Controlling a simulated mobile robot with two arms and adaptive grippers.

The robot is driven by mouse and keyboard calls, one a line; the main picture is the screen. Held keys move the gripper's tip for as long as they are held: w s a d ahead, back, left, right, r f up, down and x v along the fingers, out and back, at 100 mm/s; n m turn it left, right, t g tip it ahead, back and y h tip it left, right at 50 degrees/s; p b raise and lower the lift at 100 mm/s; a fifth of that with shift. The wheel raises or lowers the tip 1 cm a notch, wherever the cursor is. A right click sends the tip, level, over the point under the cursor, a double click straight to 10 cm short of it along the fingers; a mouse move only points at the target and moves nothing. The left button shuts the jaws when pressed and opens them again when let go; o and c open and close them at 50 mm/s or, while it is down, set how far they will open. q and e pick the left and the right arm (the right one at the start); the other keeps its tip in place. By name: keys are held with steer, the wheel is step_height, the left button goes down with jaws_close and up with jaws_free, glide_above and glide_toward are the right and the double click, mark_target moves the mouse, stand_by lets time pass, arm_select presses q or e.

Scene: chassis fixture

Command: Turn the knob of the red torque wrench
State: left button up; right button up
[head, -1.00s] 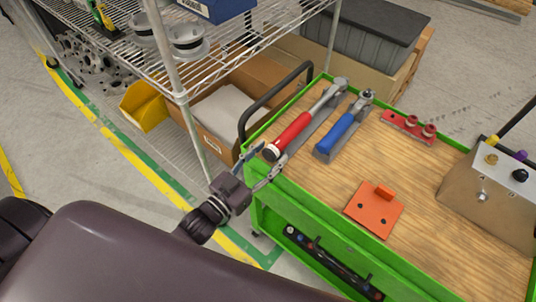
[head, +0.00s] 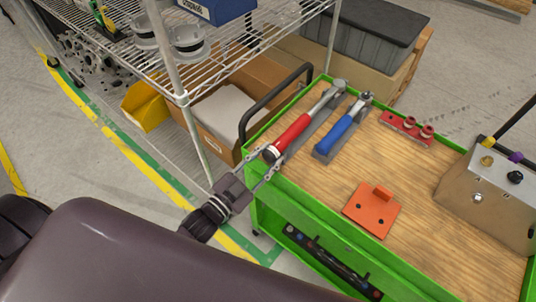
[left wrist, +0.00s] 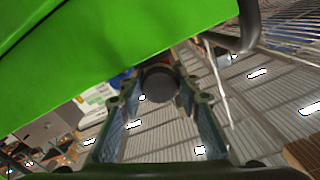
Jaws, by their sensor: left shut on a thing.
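The red torque wrench (head: 293,134) lies on the wooden top of the green cart, its ratchet head away from me. Its red handle ends in a knob (head: 271,153) near the cart's left edge. My left gripper (head: 267,158) reaches this end from the lower left, with its fingers around the knob. In the left wrist view the dark round knob end (left wrist: 158,82) sits between the fingertips, and my left gripper (left wrist: 156,88) is shut on it. The rest of the wrench is mostly hidden there. My right gripper is not in view.
A blue-handled wrench (head: 335,135) lies close to the right of the red one. An orange plate (head: 368,215), a red fixture (head: 405,129) and a metal box (head: 485,205) are on the cart. The cart's black handle (head: 262,105) and wire shelf stand near my gripper.

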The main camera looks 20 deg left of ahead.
arm_select(q)
steer(key=o, duration=1.2)
steer(key=shift+c, duration=0.2)
steer(key=v, duration=1.2)
